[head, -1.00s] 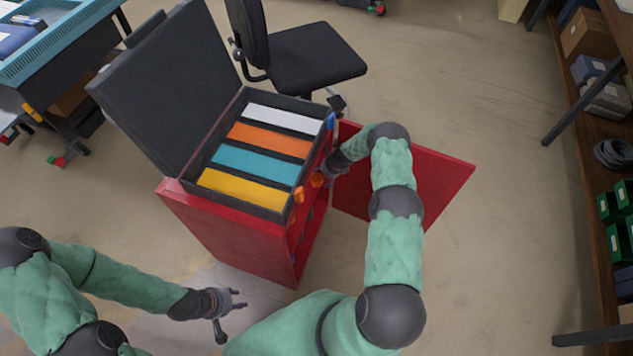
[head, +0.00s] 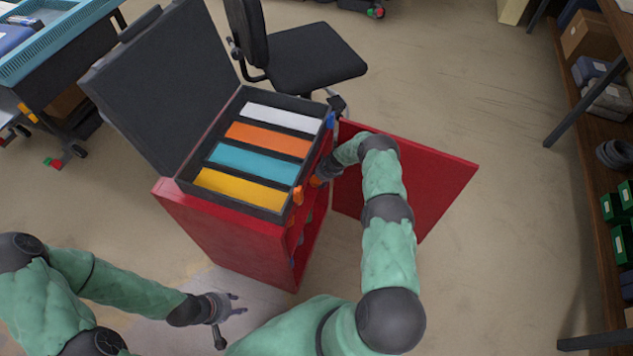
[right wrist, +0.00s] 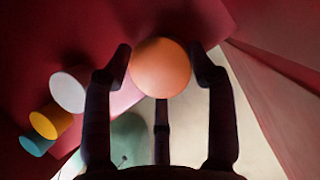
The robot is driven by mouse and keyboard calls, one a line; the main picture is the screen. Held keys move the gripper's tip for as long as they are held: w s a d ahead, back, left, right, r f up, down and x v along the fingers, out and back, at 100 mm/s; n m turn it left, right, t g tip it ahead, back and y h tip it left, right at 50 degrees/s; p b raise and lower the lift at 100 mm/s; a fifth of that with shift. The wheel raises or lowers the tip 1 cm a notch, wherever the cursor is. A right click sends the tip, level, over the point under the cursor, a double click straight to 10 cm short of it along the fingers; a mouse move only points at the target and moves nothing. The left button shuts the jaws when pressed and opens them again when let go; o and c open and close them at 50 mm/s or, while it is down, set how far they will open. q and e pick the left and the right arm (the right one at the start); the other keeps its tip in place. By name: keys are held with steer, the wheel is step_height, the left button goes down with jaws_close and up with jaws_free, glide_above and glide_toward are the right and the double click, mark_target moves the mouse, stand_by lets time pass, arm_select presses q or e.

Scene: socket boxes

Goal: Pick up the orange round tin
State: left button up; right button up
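The orange round tin (right wrist: 160,68) shows end-on in the right wrist view, inside the red cabinet (head: 225,235). My right gripper (right wrist: 162,70) has its fingers spread around the tin, one tip close to each side. I see a small gap at the left tip; contact at the right tip is unclear. In the head view my right gripper (head: 322,173) is at the cabinet's open side, mostly hidden by my arm. My left gripper (head: 238,303) is open and empty, low in front of the cabinet.
A white tin (right wrist: 68,90), a yellow tin (right wrist: 50,121) and a teal tin (right wrist: 36,143) stand in a row beside the orange one. A black box (head: 184,184) with coloured panels and a raised lid tops the cabinet. The red door (head: 440,185) stands open to the right.

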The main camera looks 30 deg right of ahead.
steer(key=shift+c, duration=0.7)
